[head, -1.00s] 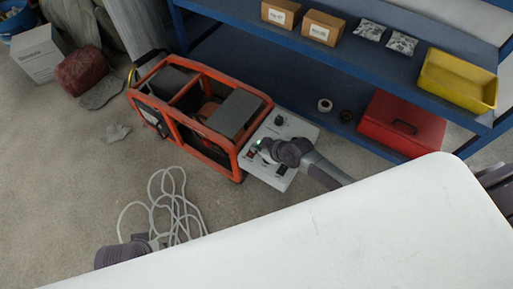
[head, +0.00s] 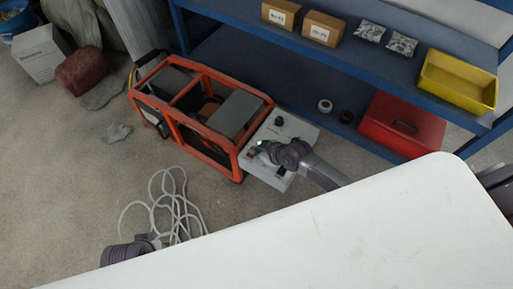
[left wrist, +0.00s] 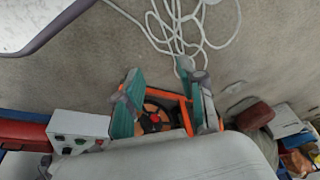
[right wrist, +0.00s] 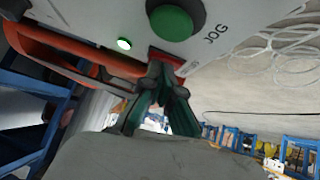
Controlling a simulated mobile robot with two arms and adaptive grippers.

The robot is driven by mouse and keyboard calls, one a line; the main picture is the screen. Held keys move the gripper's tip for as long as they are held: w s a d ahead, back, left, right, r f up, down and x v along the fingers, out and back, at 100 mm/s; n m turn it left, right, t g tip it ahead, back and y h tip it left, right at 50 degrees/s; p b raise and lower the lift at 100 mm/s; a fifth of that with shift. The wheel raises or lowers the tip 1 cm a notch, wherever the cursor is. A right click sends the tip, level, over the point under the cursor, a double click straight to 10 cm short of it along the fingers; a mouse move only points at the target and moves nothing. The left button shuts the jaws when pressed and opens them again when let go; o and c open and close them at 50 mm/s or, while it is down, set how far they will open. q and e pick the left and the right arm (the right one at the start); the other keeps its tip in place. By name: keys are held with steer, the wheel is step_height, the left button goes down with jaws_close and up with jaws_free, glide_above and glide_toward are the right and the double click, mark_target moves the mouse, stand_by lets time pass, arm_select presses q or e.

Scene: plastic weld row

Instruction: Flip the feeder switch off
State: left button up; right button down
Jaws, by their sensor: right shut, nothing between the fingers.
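A pale control box (head: 300,131) is on the right end of an orange-framed machine (head: 186,67). My right gripper (right wrist: 163,82) is shut and empty, its tips close to a red switch part (right wrist: 168,58) on the panel; I cannot tell if they touch. The fingers partly hide that switch and its label, so I cannot confirm it is the feeder switch. A green JOG button (right wrist: 171,22) and a lit indicator (right wrist: 124,44) show on the panel. My left gripper (left wrist: 160,88) is open and empty, its fingers spread; the box also shows in the left wrist view (left wrist: 95,125).
A white surface (head: 330,220) fills the front. A blue shelf (head: 275,42) stands behind the machine, with a yellow bin (head: 457,80) and a red toolbox (head: 400,125). A white cable (head: 170,205) lies coiled on the floor near my left arm.

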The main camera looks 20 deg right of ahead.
arm_select(q)
steer(key=shift+s+d+f, duration=0.1)
steer(key=shift+s+f, duration=0.05)
steer(key=shift+f, duration=1.1)
arm_select(e)
steer(key=shift+s+a, duration=0.25)
steer(key=shift+r, duration=0.1)
arm_select(q)
steer(key=shift+r, duration=0.1)
arm_select(e)
steer(key=v, duration=1.1)
steer(key=shift+s+d+r, duration=0.2)
steer(key=shift+s+r, duration=0.05)
steer(key=shift+s, duration=0.05)
arm_select(q)
steer(key=shift+p, duration=0.3)
step_height(320, 180, down, 6)
steer(key=s+p, duration=0.1)
steer(key=shift+s+g+p, duration=0.2)
steer(key=shift+g+p, duration=0.1)
steer(key=shift+p, duration=0.1)
arm_select(e)
steer(key=w+r, duration=0.1)
steer(key=r, duration=0.1)
steer(key=shift+w+r, duration=0.4)
